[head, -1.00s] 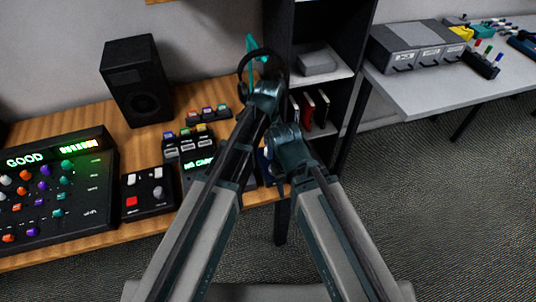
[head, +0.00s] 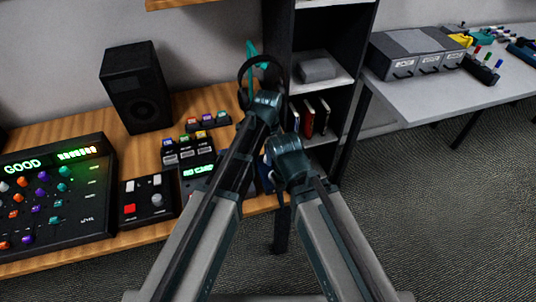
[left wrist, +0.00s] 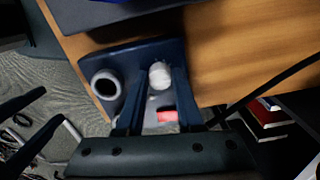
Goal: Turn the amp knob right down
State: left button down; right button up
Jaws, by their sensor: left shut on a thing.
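The amp shows in the left wrist view as a dark blue box (left wrist: 125,57) at the edge of the wooden desk. A pale, whitish knob (left wrist: 159,75) stands on it between the two fingers of my left gripper (left wrist: 156,80), which is shut on it. A white ring with a dark centre (left wrist: 107,84) lies to the left of the knob, and a red part (left wrist: 167,115) shows between the fingers. In the head view my arms hide most of the amp, and a small blue and white bit (head: 266,172) shows between them.
On the desk stand a mixer (head: 95,208) reading GOOD, a small box with a red button (head: 129,209), pedals and a black speaker (head: 138,88). A dark shelf (head: 309,88) stands behind my arms. A grey table (head: 425,99) is at the right.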

pick_arm(q)
jog(key=n, duration=0.4)
jog(key=shift+n, duration=0.4)
jog(key=n, duration=0.4)
jog(key=shift+n, duration=0.3)
jog(key=n, duration=0.5)
jog(key=shift+n, duration=2.4)
jog(key=c, duration=0.5)
grip_release()
jog(key=shift+c, duration=0.2)
